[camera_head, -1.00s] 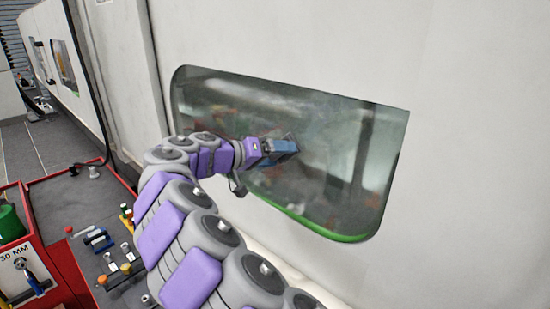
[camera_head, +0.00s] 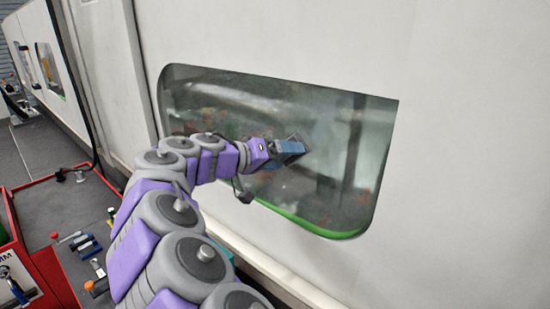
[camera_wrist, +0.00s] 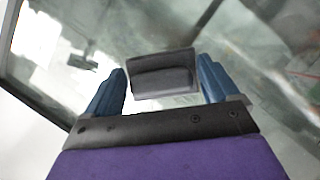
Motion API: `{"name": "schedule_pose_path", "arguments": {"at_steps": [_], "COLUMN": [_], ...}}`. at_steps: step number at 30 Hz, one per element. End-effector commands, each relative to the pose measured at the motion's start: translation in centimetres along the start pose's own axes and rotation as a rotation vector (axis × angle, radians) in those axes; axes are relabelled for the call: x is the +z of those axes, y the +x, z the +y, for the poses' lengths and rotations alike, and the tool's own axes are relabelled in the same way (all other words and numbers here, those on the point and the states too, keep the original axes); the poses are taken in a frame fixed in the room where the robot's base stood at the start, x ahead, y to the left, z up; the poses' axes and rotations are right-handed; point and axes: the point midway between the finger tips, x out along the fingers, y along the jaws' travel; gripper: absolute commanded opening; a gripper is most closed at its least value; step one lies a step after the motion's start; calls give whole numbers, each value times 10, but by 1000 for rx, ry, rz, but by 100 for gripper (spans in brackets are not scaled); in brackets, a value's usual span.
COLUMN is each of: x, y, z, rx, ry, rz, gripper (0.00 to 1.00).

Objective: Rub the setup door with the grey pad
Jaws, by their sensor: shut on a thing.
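The setup door is a white machine panel with a dark glass window (camera_head: 335,135) edged in green at the bottom; the glass is smeared and reflective. It also fills most of the wrist view (camera_wrist: 235,35). My gripper (camera_head: 290,148) is at the middle of the window, its blue fingers close against the glass. In the wrist view my gripper (camera_wrist: 165,88) has its two blue fingers on either side of the dark grey pad (camera_wrist: 163,75), shut on it. The pad faces the glass; whether it touches cannot be told.
A red-edged cart (camera_head: 28,187) with a dark top holds several small tools at lower left. A white ledge (camera_head: 275,272) runs below the window. More machine panels recede at far left. The white panel right of the window is clear.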

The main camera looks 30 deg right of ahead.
Motion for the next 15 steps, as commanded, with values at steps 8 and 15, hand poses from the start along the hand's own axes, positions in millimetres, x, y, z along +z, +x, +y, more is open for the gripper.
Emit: {"name": "schedule_pose_path", "arguments": {"at_steps": [8, 15], "x": [12, 18], "y": [7, 11], "z": [12, 19], "rx": [-1, 1], "ry": [-1, -1], "rz": [1, -2], "gripper": [60, 60]}}
